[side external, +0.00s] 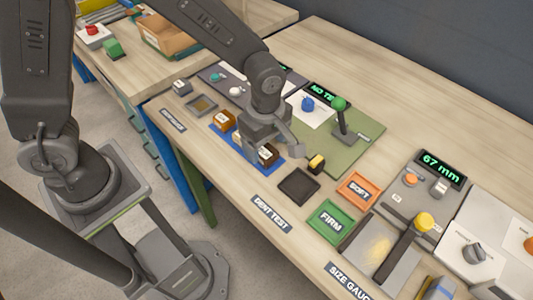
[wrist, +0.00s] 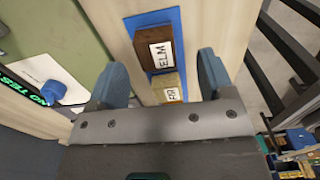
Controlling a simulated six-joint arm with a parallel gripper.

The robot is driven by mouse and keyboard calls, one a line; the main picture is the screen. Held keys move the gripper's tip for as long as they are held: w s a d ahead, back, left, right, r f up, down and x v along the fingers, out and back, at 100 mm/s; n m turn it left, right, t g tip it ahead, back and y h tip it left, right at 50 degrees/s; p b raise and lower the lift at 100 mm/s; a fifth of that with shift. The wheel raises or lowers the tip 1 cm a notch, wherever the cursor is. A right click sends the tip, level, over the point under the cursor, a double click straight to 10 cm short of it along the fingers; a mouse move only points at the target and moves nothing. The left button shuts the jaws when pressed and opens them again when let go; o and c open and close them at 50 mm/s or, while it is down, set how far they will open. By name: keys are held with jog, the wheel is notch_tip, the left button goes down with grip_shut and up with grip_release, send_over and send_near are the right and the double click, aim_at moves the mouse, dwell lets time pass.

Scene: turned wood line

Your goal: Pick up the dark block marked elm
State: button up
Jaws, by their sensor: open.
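The dark brown block marked ELM (wrist: 153,52) lies on a blue mat (wrist: 174,17), with its white label facing up, in the wrist view. A lighter block marked FIR (wrist: 168,88) is just below it in the picture. My gripper (wrist: 161,62) is open and empty, with one finger on each side of the ELM and FIR blocks. In the side view my gripper (side external: 273,150) is low over the lower right end of the blue mat (side external: 227,142). The dark elm block (side external: 267,156) shows partly behind a finger. I cannot tell how high my fingers are above it.
Another brown block (side external: 225,117) sits at the far end of the mat. A green board (side external: 368,130) with a green-knobbed lever (side external: 339,104) is close by. A small black-and-yellow block (side external: 316,162), a dark tray (side external: 299,187), an orange SOFT tray (side external: 342,197) and a green FIRM tray (side external: 316,227) stand to the right.

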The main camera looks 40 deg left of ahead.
aim_at(268, 152)
jog(key=f, duration=0.4)
jog(key=shift+w+d, duration=0.15)
jog(key=shift+w, duration=0.05)
jog(key=shift+c, duration=0.2)
jog(key=c, duration=1)
jog(key=shift+o, duration=0.2)
jog(key=shift+r, duration=0.15)
